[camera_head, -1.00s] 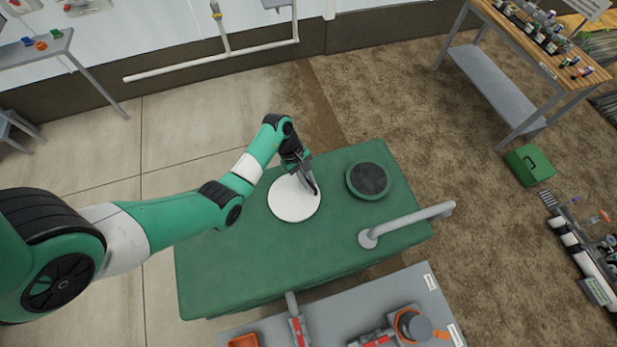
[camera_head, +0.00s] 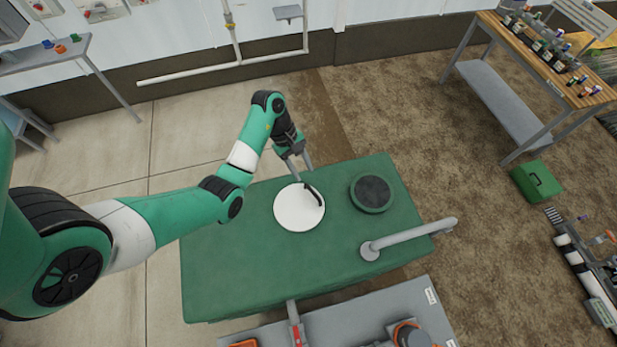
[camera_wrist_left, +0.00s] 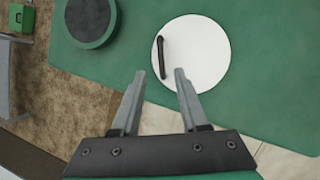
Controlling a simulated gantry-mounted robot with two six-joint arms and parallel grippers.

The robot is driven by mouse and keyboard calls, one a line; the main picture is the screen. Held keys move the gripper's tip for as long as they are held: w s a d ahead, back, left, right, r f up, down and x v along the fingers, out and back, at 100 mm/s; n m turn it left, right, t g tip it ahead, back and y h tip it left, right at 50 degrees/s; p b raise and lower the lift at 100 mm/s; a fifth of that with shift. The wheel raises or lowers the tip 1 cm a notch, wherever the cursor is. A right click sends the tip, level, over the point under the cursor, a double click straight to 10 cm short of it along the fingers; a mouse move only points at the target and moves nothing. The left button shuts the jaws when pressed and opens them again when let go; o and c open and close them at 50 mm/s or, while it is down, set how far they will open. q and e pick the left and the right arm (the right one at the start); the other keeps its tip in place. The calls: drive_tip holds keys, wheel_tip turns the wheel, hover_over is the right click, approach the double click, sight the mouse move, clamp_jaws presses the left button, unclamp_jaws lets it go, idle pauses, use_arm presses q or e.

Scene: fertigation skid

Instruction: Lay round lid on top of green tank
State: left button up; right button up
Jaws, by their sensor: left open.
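The round white lid (camera_head: 299,210) lies flat on top of the green tank (camera_head: 235,265), left of the tank's dark round opening (camera_head: 371,192). A black bar handle (camera_head: 314,193) stands on the lid; both also show in the left wrist view, the lid (camera_wrist_left: 200,60) and its handle (camera_wrist_left: 161,56). My left gripper (camera_head: 306,167) is open and empty, just beyond the lid's far edge. In the left wrist view its two fingers (camera_wrist_left: 158,75) are spread apart, with the handle ahead of them and clear of both. My right gripper is not in view.
A grey pipe (camera_head: 410,237) sticks up from the tank's right side. A grey bench (camera_head: 370,312) stands along the tank's near side. A wooden table (camera_head: 540,60) with bottles and a green box (camera_head: 537,181) are at right. The floor beyond the tank is clear.

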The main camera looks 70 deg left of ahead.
use_arm(q)
drive_tip(key=shift+v, duration=0.75)
